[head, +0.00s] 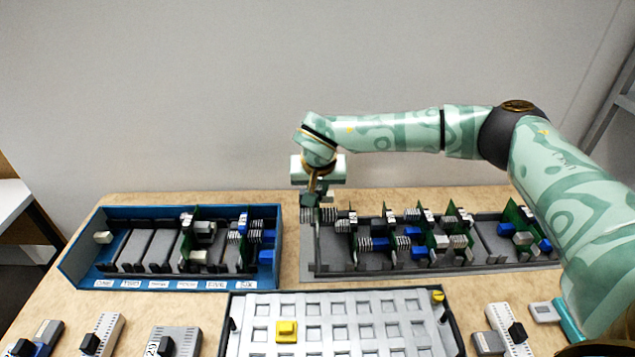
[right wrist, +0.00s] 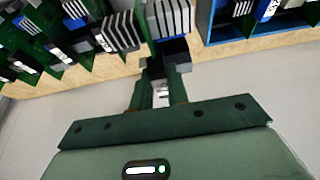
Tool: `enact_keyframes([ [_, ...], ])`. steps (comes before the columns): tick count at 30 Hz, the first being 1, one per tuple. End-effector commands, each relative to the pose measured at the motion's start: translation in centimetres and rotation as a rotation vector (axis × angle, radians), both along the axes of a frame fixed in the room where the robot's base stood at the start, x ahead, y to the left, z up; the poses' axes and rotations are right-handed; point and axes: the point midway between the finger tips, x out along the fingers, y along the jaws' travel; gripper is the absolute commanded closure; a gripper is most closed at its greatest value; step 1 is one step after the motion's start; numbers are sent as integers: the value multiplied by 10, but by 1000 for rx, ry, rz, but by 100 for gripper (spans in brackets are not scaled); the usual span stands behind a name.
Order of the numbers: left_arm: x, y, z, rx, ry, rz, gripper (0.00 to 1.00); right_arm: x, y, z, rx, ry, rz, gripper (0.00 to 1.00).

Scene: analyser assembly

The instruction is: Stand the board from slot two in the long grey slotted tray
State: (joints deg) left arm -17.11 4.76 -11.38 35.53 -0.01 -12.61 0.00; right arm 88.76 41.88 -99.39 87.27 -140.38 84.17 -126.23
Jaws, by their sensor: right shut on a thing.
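My right gripper (head: 314,197) is shut on a board (head: 320,214) with a grey finned block, at the left end of the long grey slotted tray (head: 375,274). In the right wrist view the fingers (right wrist: 162,88) close on the board's near edge, and its pale fins (right wrist: 171,16) show beyond them. I cannot tell whether its lower edge sits in a slot. Several green boards stand upright further right in the grey tray. The blue tray (head: 72,262) has labelled slots; slot two, above its label (head: 131,284), shows no board. My left gripper is not in view.
Boards stand in the right part of the blue tray, close left of the grey tray. A white gridded panel (head: 370,305) with a yellow block (head: 287,331) lies in front. Small grey modules (head: 175,341) line the front edge. A plain wall rises behind.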

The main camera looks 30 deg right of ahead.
Motion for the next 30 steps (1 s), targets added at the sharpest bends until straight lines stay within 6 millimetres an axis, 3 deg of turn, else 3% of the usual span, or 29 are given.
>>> enact_keyframes([
  [16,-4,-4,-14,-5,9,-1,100,0,0,-45,1,1,-1,100],
  [30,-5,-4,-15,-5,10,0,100,0,0,-50,0,0,-1,100],
])
